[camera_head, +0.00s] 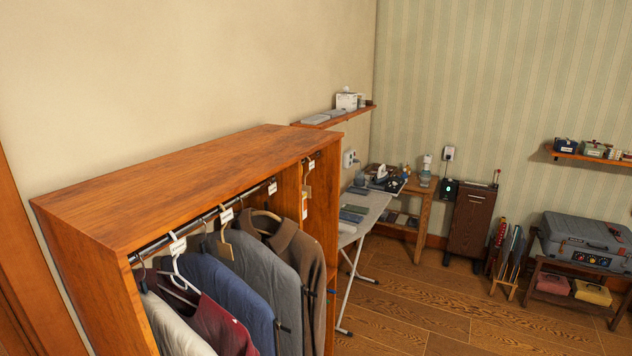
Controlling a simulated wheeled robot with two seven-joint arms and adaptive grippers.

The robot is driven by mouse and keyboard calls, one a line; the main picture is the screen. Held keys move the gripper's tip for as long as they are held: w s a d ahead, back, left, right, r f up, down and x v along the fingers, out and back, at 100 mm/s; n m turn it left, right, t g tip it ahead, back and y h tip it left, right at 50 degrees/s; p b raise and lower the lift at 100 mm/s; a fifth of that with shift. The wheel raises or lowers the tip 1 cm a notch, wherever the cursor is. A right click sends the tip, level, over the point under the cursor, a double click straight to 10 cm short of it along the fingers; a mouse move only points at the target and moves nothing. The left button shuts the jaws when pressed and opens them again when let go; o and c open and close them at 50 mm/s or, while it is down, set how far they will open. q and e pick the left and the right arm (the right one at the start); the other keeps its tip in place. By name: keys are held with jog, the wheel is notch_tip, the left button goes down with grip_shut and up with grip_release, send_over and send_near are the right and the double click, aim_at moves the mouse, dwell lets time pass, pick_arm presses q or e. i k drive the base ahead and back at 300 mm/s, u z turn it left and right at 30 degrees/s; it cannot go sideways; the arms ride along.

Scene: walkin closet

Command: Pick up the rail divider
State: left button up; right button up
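Several small white labelled rail dividers sit along the dark clothes rail (205,219) inside the open wooden wardrobe (190,175). The nearest rail divider (178,245) is at the left, above a white hanger. Another rail divider (226,215) is further along, and a third rail divider (272,188) is beyond it. Their lettering is too small to read, and I cannot tell which one the task means. Neither of my grippers is in view.
Jackets and shirts (230,290) hang closely below the rail. An ironing board (368,212) with folded cloths stands right of the wardrobe. A small table (425,205), a brown cabinet (470,220) and a grey case (580,240) stand further back. The wooden floor (430,300) in front is clear.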

aim_at(305, 177)
jog(key=z, duration=1.25)
jog(key=i, duration=2.9)
jog(key=u, duration=3.8)
